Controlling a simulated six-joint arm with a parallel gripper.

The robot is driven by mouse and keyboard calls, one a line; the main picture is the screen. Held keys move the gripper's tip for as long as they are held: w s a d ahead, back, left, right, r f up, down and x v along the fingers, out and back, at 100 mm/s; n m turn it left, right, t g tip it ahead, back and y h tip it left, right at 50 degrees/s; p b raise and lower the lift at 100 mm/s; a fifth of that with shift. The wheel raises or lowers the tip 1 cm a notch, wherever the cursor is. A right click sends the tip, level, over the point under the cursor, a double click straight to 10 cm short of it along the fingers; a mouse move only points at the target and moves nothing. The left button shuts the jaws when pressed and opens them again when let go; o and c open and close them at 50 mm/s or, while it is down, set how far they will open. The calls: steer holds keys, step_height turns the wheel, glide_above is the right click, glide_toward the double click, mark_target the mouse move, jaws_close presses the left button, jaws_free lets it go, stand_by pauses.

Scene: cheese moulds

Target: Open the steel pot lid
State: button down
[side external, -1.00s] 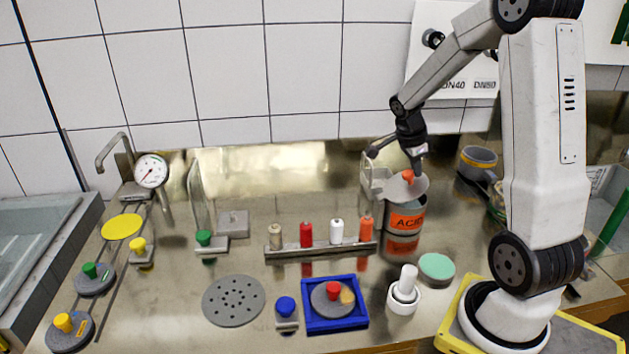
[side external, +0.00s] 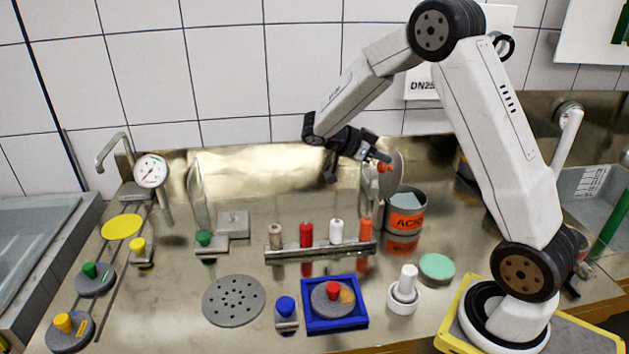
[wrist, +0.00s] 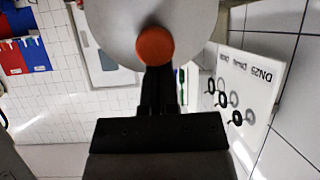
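The steel pot (side external: 411,195) with the orange "ACID" label stands at the back right, its top uncovered and a pale blue surface showing inside. Its round steel lid (side external: 396,172) stands raised, roughly upright, at the pot's left rim. The orange knob (side external: 383,168) on the lid faces left. My gripper (side external: 376,160) is at the knob, reaching from the upper left. In the wrist view, the fingers of my gripper (wrist: 158,80) are close together at the orange knob (wrist: 155,45), with the grey lid (wrist: 110,25) behind it. The fingertips' contact is partly hidden.
A rack (side external: 320,250) with several small bottles stands left of the pot. A blue tray (side external: 335,325), a white mortar with pestle (side external: 404,292) and a green disc (side external: 437,268) lie in front. A pale bracket (side external: 370,185) stands beside the pot.

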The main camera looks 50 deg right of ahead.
mark_target(378, 166)
steer(key=shift+w+a+f, duration=0.25)
steer(key=shift+w+a, duration=0.35)
steer(key=shift+a, duration=0.05)
steer(key=shift+w+a+f, duration=0.25)
steer(key=shift+w+a, duration=0.35)
steer(key=shift+w, duration=0.1)
steer(key=w+a, duration=0.6)
steer(key=a, duration=0.1)
steer(key=shift+w+a+r, duration=0.25)
steer(key=shift+a, duration=0.05)
steer(key=s+a+f+n+t+y, duration=0.3)
steer(key=s+a+n+t+y, duration=0.1)
steer(key=n, duration=0.8)
steer(key=s+a+f+n+t+y, duration=0.3)
steer(key=s+a+n+t+y, duration=0.2)
steer(key=n, duration=0.8)
steer(key=shift+s+a+f+n+t, duration=0.3)
steer(key=shift+s+a+t, duration=0.9)
steer(key=shift+s, duration=1.6)
